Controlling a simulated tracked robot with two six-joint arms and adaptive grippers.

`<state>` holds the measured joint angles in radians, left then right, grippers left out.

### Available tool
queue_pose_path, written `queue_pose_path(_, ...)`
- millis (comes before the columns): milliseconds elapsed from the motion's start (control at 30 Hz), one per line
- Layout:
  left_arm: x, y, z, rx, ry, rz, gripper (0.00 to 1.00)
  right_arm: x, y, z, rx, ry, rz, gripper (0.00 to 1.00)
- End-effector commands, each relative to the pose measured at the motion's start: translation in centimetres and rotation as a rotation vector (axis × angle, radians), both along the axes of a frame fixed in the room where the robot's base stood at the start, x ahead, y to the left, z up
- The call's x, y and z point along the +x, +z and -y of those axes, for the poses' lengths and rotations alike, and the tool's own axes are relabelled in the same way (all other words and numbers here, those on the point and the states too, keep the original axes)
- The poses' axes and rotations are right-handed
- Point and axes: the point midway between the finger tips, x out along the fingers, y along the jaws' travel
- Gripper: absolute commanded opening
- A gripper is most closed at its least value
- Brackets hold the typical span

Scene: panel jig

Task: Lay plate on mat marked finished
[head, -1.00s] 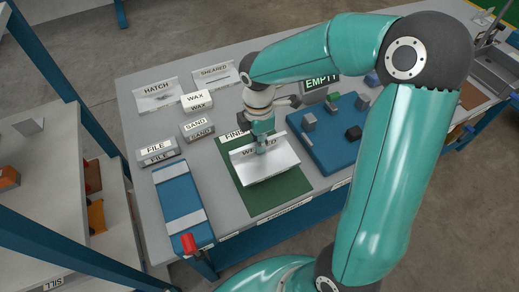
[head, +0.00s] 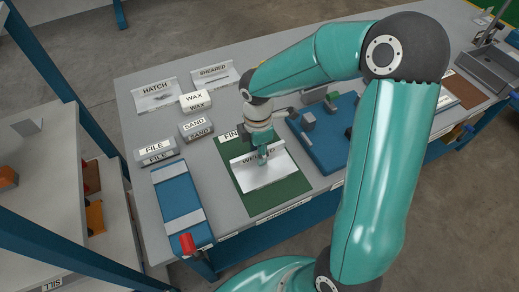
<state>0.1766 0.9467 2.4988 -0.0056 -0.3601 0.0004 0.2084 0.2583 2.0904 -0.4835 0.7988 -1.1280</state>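The plate (head: 271,175) is a pale, shiny bent sheet with a partly hidden label beginning "WE". It is at the green mat (head: 285,196), over its middle; whether its underside touches the mat all along cannot be told. The mat's label, starting "FIN", shows at its far edge, its rest hidden behind my arm. My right gripper (head: 260,160) comes down onto the plate's labelled part and seems shut on it; the fingertips are small and partly merged with the plate. My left gripper is not in view.
Left of the mat lie a blue fixture (head: 178,197) with a red handle (head: 188,243) and FILE (head: 156,150), SAND (head: 196,128) and WAX (head: 195,101) blocks. HATCH (head: 156,95) and SHEARED (head: 212,76) stands are behind. A blue board (head: 328,150) with small blocks is right.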

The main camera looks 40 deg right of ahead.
Motion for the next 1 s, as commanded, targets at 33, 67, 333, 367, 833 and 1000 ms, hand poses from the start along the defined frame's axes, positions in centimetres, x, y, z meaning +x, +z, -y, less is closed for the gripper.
queue_pose_path(33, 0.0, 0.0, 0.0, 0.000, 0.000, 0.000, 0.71, 0.0, 0.0, 0.0, 0.000, 0.000, 0.000, 0.37)
queue_pose_path(67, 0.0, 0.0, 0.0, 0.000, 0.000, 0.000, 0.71, 0.0, 0.0, 0.0, 0.000, 0.000, 0.000, 0.37)
queue_pose_path(333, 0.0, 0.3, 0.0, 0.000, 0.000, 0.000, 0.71, 0.1, 1.5, 0.1, -0.002, 0.001, 0.004, 0.37)
queue_pose_path(367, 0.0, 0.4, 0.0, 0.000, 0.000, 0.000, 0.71, 0.2, 2.0, 0.1, -0.002, 0.000, 0.005, 0.37)
queue_pose_path(833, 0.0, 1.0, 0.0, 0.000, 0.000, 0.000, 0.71, 0.3, 10.7, 0.0, 0.000, 0.001, 0.004, 0.37)
queue_pose_path(1000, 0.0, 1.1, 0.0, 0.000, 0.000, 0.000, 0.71, 0.2, 12.0, 0.1, 0.000, 0.001, 0.001, 0.37)
